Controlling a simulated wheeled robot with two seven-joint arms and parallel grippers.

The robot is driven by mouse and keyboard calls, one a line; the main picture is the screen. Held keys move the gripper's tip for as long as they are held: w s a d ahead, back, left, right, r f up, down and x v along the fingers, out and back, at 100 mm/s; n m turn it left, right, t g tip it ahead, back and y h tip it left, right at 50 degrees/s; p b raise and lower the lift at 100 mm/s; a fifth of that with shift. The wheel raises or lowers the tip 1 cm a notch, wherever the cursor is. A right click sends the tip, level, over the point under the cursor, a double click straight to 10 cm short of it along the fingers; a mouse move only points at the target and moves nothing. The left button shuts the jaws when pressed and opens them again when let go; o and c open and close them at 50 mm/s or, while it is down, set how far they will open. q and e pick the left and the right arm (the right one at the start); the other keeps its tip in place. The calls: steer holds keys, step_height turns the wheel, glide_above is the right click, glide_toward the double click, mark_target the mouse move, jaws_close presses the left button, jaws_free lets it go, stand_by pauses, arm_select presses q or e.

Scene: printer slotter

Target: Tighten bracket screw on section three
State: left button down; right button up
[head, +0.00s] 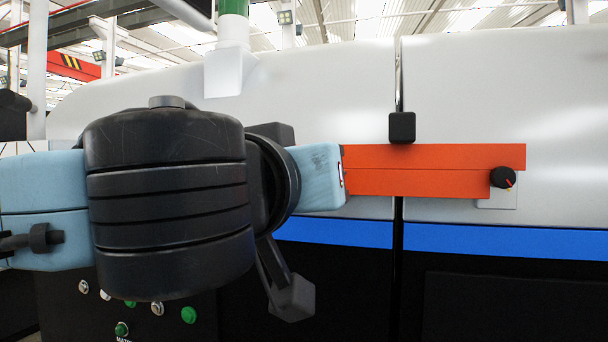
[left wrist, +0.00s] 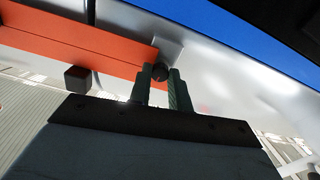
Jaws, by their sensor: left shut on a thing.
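An orange-red bracket (head: 435,170) lies across the seam between two pale machine panels, and also shows in the left wrist view (left wrist: 90,58). A round black screw knob (head: 503,177) sits at its right end. Another dark screw knob (left wrist: 160,72) shows at the bracket's other end in the left wrist view, on a pale plate. My left gripper (left wrist: 163,80) has its two green-grey fingers on either side of this knob, shut on it. In the head view my arm covers these fingers and that knob. My right gripper is in neither view.
A black block (head: 402,128) sits on the seam above the bracket. A blue stripe (head: 500,240) runs below it. A dark panel with several buttons (head: 189,315) is low on the left. The space before the right-hand panel is clear.

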arm_select(q)
steer(key=shift+m+b, duration=3)
steer(key=shift+m, duration=10.4)
